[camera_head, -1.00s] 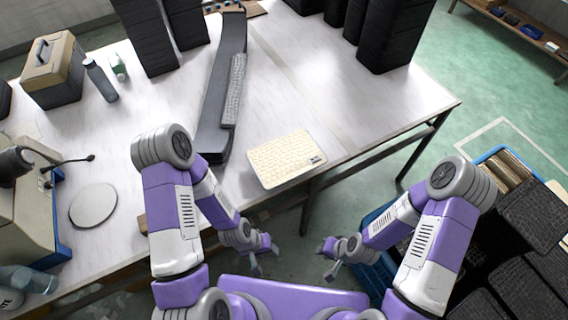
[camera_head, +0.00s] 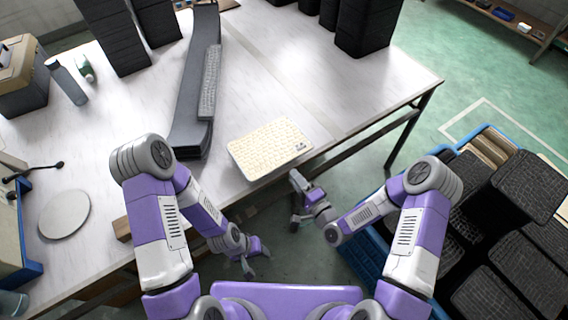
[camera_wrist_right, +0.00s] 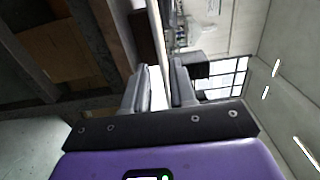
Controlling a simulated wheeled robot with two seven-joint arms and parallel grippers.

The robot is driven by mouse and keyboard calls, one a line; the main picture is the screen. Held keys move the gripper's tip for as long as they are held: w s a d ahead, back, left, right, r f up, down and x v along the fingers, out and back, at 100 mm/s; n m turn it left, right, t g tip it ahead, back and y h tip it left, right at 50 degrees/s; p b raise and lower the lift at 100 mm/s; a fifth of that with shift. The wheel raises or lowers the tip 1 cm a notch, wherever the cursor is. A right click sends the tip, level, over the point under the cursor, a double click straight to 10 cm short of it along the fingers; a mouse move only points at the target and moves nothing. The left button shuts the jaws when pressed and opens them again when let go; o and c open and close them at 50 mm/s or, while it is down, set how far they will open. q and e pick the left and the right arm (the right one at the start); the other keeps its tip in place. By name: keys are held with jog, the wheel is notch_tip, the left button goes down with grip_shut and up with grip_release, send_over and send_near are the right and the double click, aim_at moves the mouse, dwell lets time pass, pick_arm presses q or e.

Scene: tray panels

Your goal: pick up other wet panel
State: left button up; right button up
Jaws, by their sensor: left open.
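A cream textured panel (camera_head: 270,148) lies flat on the white table near its front edge. I cannot tell which panel is wet. My right gripper (camera_head: 297,200) is just off the table's front edge, close to the cream panel's near right corner and not touching it. My left gripper (camera_head: 258,262) is open and empty, lower and in front of the table.
Black textured blocks (camera_head: 525,185) fill a blue crate (camera_head: 364,240) at the right. Tall black stacks (camera_head: 366,25) stand at the table's back. A grey disc (camera_head: 64,214), a bottle (camera_head: 66,82) and a toolbox are at the left. The table right of the cream panel is clear.

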aim_at(284, 164)
jog(key=x, duration=0.5)
jog(key=shift+f+b, duration=0.15)
jog(key=shift+b, duration=0.25)
jog(key=shift+b+x, duration=0.35)
jog(key=shift+x, duration=0.45)
grip_shut()
dwell(0.3)
jog(key=shift+r, duration=0.25)
notch_tip(284, 164, up, 2)
jog(key=shift+r+p, duration=0.25)
jog(key=shift+p, duration=0.6)
jog(key=shift+f, duration=0.15)
